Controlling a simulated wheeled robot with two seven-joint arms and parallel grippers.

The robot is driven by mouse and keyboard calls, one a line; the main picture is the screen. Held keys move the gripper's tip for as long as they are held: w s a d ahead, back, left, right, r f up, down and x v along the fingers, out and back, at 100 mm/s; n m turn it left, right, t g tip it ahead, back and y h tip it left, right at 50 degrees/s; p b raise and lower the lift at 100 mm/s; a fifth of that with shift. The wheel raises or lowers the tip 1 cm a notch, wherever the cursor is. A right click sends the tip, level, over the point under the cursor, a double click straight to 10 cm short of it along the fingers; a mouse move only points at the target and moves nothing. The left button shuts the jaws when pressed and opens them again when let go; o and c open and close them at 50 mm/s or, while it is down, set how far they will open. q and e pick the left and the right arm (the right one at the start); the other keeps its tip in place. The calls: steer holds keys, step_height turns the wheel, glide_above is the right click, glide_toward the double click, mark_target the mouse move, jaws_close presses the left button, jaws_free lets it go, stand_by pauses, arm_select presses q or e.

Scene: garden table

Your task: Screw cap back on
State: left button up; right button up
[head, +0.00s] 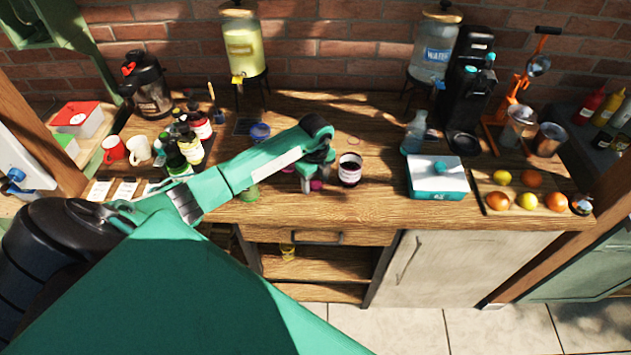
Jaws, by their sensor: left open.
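A small open jar (349,171) with a pale label and dark contents stands upright on the wooden table. My left arm reaches in from the left, and its gripper (309,186) is open, pointing down just left of the jar and apart from it. My right gripper is not in view.
Dark bottles (188,142) stand left, behind my forearm. A teal-and-white box (437,180) and a fruit board (553,181) are at right. A clear bottle (414,132) stands behind the box. Table just right of the jar is clear.

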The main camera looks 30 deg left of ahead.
mark_target(316, 184)
arm_select(q)
steer(key=shift+f, duration=0.2)
steer(key=c, duration=1)
steer(key=shift+r, duration=0.1)
steer(key=shift+c, duration=0.2)
steer(key=shift+r+b, duration=0.3)
steer(key=shift+r, duration=0.15)
step_height(316, 184, up, 19)
steer(key=b, duration=0.5)
